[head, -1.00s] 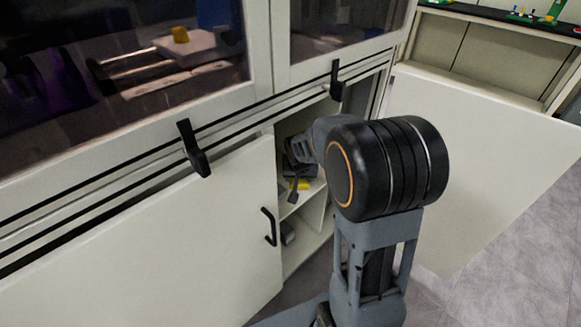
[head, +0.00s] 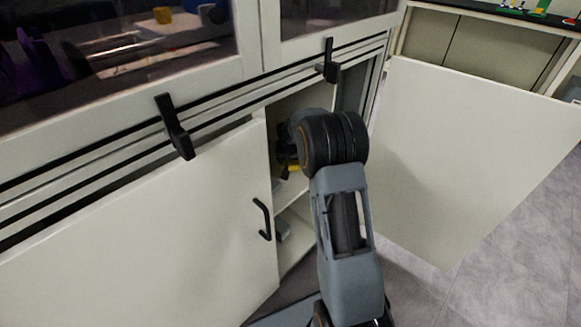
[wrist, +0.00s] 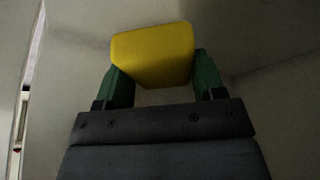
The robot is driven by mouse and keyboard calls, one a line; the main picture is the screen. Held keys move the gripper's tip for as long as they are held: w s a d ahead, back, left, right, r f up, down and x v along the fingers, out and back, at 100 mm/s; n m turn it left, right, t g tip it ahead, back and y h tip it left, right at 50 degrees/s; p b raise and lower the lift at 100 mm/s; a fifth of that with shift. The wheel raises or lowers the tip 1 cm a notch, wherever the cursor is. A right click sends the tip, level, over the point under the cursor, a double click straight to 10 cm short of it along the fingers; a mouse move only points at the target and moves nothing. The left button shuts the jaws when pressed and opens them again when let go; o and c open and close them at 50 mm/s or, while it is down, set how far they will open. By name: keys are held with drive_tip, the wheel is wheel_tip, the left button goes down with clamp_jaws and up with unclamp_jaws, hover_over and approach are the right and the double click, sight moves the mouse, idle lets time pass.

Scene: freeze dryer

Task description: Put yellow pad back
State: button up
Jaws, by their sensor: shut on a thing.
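The yellow pad (wrist: 153,52) is held between the two green fingers of my gripper (wrist: 163,84) in the wrist view. It looks like a rounded yellow block, with shade on its lower part. In the head view my arm reaches into the open lower cabinet (head: 291,102). Only a small bit of the yellow pad (head: 293,168) shows there, beside my dark gripper (head: 288,160). My gripper is above a shelf inside the cabinet. Pale inner walls surround the pad in the wrist view. I cannot tell whether the pad touches a surface.
The left cabinet door (head: 150,225) is closed beside the opening. The right door (head: 450,150) stands wide open. A grey object (head: 283,230) lies on the lower shelf. Black latch handles (head: 175,128) stick out above. Another yellow object (head: 163,15) shows behind the upper glass.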

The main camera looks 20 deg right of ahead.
sight(290, 165)
drive_tip(key=shift+w+d+f+b, duration=0.15)
drive_tip(key=shift+f+b, duration=0.15)
drive_tip(key=shift+f, duration=0.65)
drive_tip(key=shift+w+a+f+b, duration=0.1)
drive_tip(key=shift+f+b, duration=0.2)
drive_tip(key=shift+f, duration=0.65)
drive_tip(key=shift+f, duration=0.1)
drive_tip(key=o, duration=0.8)
drive_tip(key=shift+o, duration=0.2)
drive_tip(key=p+v, duration=0.3)
drive_tip(key=v, duration=0.9)
drive_tip(key=shift+p, duration=0.35)
drive_tip(key=shift+d, duration=0.1)
